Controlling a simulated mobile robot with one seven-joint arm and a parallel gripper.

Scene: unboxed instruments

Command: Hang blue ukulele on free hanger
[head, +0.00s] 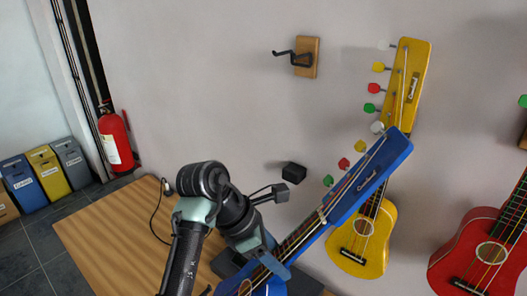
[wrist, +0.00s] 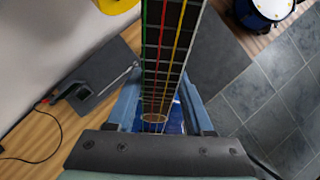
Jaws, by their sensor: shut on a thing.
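The blue ukulele (head: 370,180) is tilted, its headstock up and to the right, its body cut off at the bottom edge. My gripper (head: 272,252) is shut on its neck; the wrist view shows the fingers (wrist: 162,100) on both sides of the fretboard and strings. The free hanger, a wooden block with a black hook (head: 306,57), is on the wall, above and left of the blue headstock and apart from it. A yellow ukulele (head: 412,75) hangs to its right; the blue headstock covers part of its neck.
A red ukulele (head: 480,255) hangs at the right edge. A small black box (head: 294,172) is at the wall beside my arm. A wooden surface (head: 115,235) lies below. A fire extinguisher (head: 115,140) and bins (head: 48,170) stand left. The wall around the free hanger is clear.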

